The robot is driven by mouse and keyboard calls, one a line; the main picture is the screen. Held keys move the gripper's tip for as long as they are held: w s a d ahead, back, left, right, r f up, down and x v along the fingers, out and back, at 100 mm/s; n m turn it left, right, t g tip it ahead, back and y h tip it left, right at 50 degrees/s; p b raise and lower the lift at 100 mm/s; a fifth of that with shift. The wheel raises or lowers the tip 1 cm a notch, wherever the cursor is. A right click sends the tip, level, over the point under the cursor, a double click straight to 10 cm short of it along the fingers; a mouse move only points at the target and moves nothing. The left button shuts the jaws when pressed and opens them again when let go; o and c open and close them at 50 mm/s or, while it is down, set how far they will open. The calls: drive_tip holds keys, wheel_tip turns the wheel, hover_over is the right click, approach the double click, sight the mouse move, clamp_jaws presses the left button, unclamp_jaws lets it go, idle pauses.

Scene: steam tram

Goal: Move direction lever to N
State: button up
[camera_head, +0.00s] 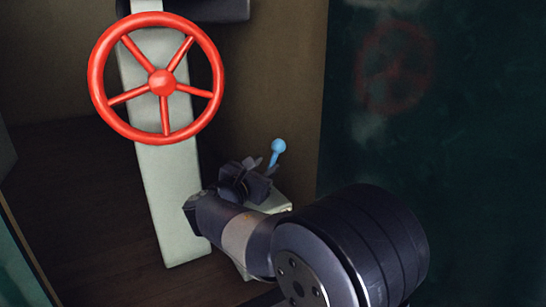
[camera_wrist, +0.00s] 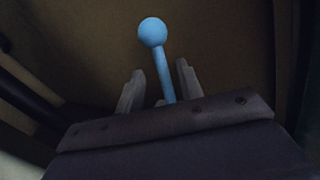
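The direction lever is a light blue rod with a ball knob (camera_head: 278,146), standing up from a pale box (camera_head: 270,203) low in the middle of the head view. In the wrist view the lever (camera_wrist: 163,72) leans slightly left at the top. My gripper (camera_wrist: 157,84) has its two grey fingers apart, one on each side of the lever's rod, with a gap visible on both sides. The knob is beyond the fingertips. In the head view my gripper (camera_head: 262,166) is beside the lever, and my arm hides much of the box. No N marking is readable.
A red spoked wheel (camera_head: 162,82) is mounted on a pale grey post (camera_head: 170,200) to the left of the lever. A dark green glossy wall (camera_head: 450,130) stands at the right. Brown floor (camera_head: 90,220) lies open at the left.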

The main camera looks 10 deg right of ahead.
sight(272, 161)
drive_tip(key=p+x, duration=0.1)
drive_tip(key=x, duration=0.4)
clamp_jaws()
idle(0.3)
